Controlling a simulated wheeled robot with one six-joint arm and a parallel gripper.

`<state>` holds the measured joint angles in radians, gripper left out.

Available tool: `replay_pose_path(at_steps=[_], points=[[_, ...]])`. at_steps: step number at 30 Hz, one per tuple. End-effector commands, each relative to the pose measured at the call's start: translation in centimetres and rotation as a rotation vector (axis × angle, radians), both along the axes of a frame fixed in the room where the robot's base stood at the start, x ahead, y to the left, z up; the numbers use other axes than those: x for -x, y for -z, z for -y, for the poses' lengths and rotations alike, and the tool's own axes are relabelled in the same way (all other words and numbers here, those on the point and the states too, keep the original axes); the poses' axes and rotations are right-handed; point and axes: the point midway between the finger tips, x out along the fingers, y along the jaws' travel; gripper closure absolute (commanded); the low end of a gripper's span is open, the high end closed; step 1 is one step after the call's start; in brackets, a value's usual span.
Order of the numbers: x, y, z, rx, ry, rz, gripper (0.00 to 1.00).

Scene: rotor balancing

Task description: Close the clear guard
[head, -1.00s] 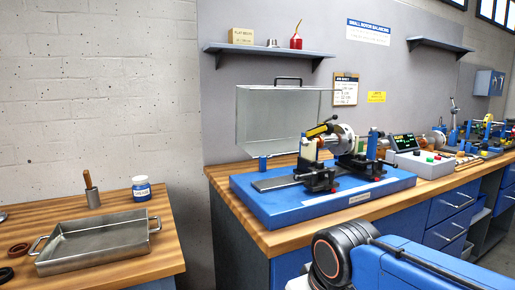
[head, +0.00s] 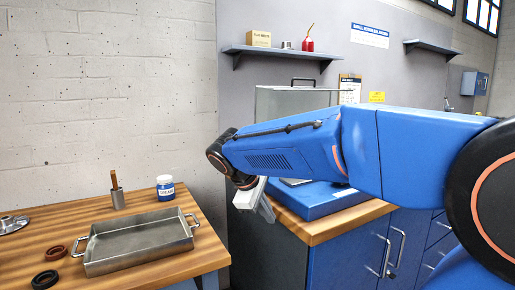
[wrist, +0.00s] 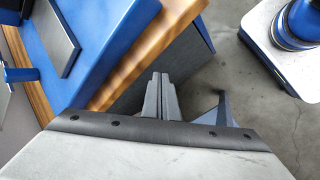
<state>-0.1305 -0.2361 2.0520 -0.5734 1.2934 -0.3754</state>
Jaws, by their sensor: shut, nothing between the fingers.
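The clear guard (head: 295,101) shows in the head view as a grey, see-through box with a dark handle on top. It stands behind the blue machine base (head: 318,199), and my arm hides most of it and the rotor. I cannot tell from the part that shows how it sits over the rotor. My gripper shows in the wrist view (wrist: 161,97) with its fingers together and nothing between them. It is over the bench's front edge, beside the blue base.
A wooden bench (head: 312,229) carries the base. On the left table (head: 190,255) are a metal tray (head: 130,261), a grease jar (head: 166,191), a brush in a cup (head: 117,197) and dark rings. A shelf (head: 282,52) is above. Floor (wrist: 262,112) shows in the wrist view.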

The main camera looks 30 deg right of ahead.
Motion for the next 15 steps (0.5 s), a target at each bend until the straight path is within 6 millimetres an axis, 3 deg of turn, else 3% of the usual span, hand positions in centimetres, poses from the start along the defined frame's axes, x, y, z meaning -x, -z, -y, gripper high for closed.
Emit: replay_pose_path(at_steps=[1, 15], points=[[-2.0, -0.5, 0.1, 0.045, -0.028, -0.032, 1.0], [-18.9, -5.1, 2.6, 0.481, -0.216, -0.298, 1.0]])
